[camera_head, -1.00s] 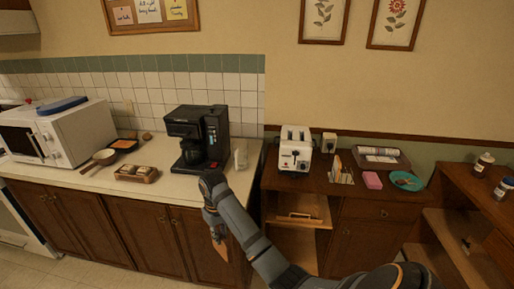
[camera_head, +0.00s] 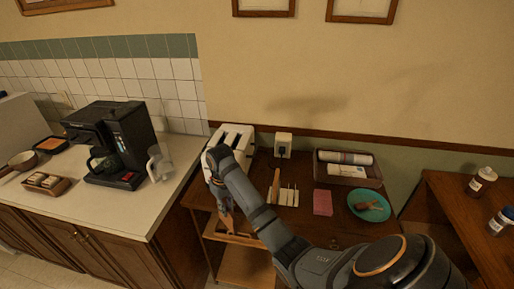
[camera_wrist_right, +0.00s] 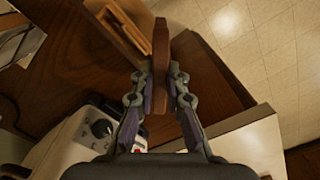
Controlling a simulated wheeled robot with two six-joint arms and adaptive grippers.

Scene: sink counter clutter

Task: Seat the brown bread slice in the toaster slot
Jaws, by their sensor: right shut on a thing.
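My right gripper (camera_head: 222,196) is shut on the brown bread slice (camera_head: 228,224), which hangs below it. In the right wrist view the slice (camera_wrist_right: 162,62) shows edge-on between the two fingers (camera_wrist_right: 159,92). The white toaster (camera_head: 213,158) stands on the wooden cabinet, just behind the gripper in the head view, and my arm hides part of its front. In the right wrist view the toaster (camera_wrist_right: 72,150), with a dark dial, is at the lower left, apart from the slice. My left gripper is not in view.
Right of the toaster are a rack (camera_head: 288,195), a pink block (camera_head: 322,202), a teal plate (camera_head: 357,199) and a tray (camera_head: 372,178). A coffee maker (camera_head: 130,138) and clear pitcher (camera_head: 160,163) stand on the left counter.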

